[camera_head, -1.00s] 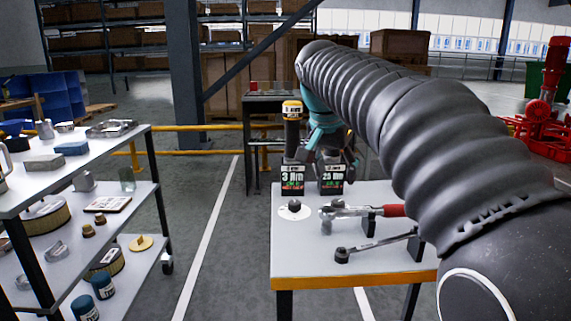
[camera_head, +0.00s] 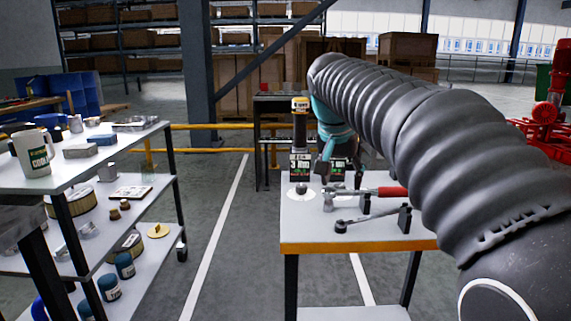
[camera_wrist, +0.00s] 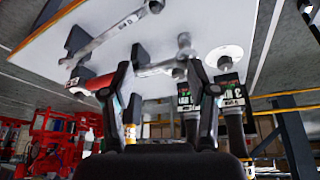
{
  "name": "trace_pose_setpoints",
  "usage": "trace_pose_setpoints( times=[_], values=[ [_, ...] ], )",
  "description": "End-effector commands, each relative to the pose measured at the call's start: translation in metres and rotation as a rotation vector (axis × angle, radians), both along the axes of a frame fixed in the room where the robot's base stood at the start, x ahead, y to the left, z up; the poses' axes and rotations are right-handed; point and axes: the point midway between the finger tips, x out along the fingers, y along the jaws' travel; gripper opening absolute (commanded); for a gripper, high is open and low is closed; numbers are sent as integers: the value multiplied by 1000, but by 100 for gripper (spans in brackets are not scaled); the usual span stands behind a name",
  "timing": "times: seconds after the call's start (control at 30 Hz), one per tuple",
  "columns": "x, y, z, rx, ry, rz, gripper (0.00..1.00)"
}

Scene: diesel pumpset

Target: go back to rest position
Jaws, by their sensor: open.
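My gripper (camera_head: 338,172) is at the end of my arm, above the far side of the small white tool table (camera_head: 300,235). It also shows in the wrist view (camera_wrist: 162,65), with its two dark fingers apart and nothing between them. Beyond the fingers in that view is the tabletop (camera_wrist: 95,25), seen tilted, with the red-handled torque wrench (camera_wrist: 98,82) and a second wrench (camera_wrist: 115,33). The red-handled wrench (camera_head: 388,191) and the second wrench (camera_head: 370,217) rest on the table in the head view. The fingertips are small and partly hidden there.
Red machinery (camera_head: 545,125) is at right. Floor between trolley and table is clear.

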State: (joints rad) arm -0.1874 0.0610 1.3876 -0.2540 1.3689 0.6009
Motion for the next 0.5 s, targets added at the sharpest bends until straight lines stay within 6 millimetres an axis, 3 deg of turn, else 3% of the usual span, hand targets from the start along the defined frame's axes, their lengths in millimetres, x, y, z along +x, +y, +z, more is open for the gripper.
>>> trace_pose_setpoints(
  times=[0.1, 0.27, 0.5],
  values=[
    [-1, 5, -25, -9, 32, 81, 59],
    [-14, 7, -49, -15, 54, 179, 59],
    [-57, 3, -88, -15, 69, 327, 59]
  ],
)
